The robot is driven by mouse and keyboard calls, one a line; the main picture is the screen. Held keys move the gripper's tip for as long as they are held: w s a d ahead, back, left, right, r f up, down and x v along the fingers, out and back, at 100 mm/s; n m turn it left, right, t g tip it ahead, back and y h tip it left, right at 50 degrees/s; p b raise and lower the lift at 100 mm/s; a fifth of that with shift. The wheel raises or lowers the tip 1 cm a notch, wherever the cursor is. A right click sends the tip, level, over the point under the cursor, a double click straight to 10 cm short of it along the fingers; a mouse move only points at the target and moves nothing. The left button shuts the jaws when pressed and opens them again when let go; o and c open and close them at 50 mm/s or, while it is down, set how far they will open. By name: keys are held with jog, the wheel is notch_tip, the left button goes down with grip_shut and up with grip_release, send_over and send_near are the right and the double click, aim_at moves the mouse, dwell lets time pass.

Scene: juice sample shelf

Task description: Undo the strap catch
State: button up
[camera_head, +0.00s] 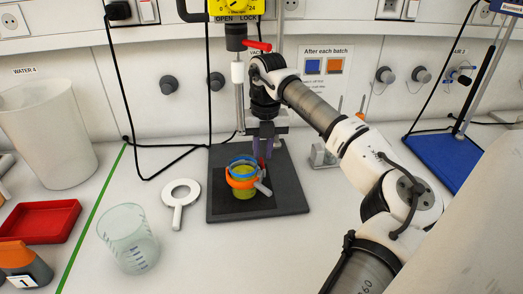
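A yellow-green cup or jar (244,193) stands on a dark base plate (288,190). An orange strap (240,181) goes around it, with a blue band (240,161) above. A small grey piece (263,188), perhaps the strap's catch, sticks out at the right of the strap. My gripper (264,155) points down just above and to the right of the jar, close to the bands. Its fingertips are small and dark here, so I cannot tell how far they are apart or whether they touch the strap.
A white ring-headed tool (179,197) and a clear beaker (128,239) are left of the plate. A red tray (42,222) lies further left. The bench right of the plate is partly clear.

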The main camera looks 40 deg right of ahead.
jog(key=shift+f, duration=0.8)
jog(key=shift+w, duration=0.1)
grip_shut()
